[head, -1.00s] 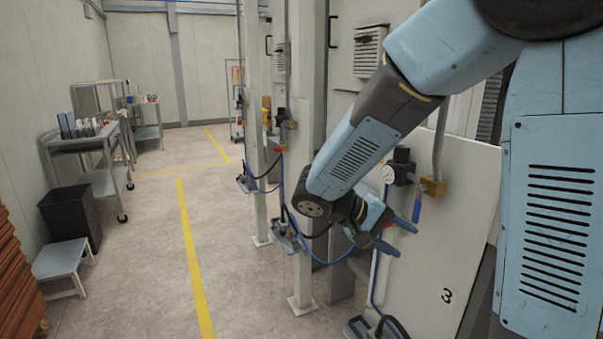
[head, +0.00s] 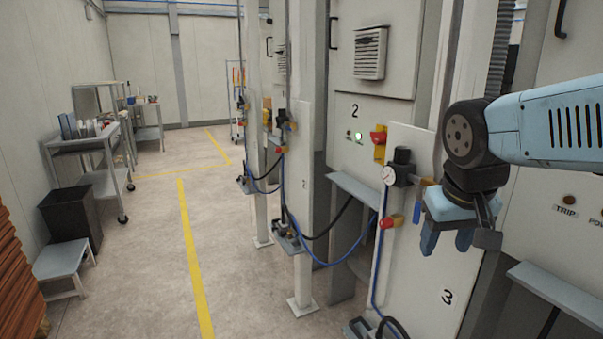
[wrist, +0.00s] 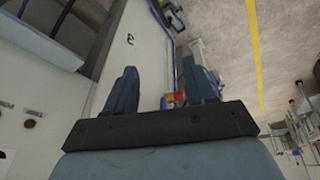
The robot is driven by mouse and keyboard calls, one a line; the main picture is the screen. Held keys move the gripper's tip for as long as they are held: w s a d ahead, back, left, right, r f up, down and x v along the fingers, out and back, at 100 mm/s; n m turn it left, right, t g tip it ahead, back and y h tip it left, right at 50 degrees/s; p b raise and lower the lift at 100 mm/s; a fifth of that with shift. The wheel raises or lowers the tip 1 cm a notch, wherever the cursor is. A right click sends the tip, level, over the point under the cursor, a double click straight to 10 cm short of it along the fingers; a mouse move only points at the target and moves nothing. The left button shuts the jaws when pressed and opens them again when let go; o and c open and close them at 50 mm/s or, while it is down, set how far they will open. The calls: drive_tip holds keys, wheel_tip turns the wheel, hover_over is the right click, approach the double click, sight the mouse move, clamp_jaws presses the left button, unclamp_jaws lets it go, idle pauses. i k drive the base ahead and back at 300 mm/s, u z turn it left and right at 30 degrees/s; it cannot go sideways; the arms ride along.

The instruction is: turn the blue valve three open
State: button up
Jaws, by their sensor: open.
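Panel 3 (head: 402,290) is a white board marked "3". A round gauge (head: 389,176) and a brass fitting (head: 424,183) sit near its top. My gripper (head: 447,246) is open, in front of the panel's upper right, fingers pointing down. In the wrist view, my gripper (wrist: 161,75) has its fingers wide apart with nothing clearly between the tips. I cannot tell whether it touches the handle.
A red-and-yellow valve (head: 391,221) sits on panel 3 below the gauge, with a blue hose (head: 376,270) running down. Cabinet 2 (head: 370,112) and its grey shelf (head: 352,190) stand behind. The floor to the left is clear up to a black bin (head: 72,216) and grey step (head: 63,262).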

sight(420, 190)
drive_tip(key=z, duration=0.25)
drive_tip(key=k, duration=1.25)
drive_tip(key=u, duration=0.55)
drive_tip(key=i, duration=0.95)
drive_tip(key=z, duration=0.1)
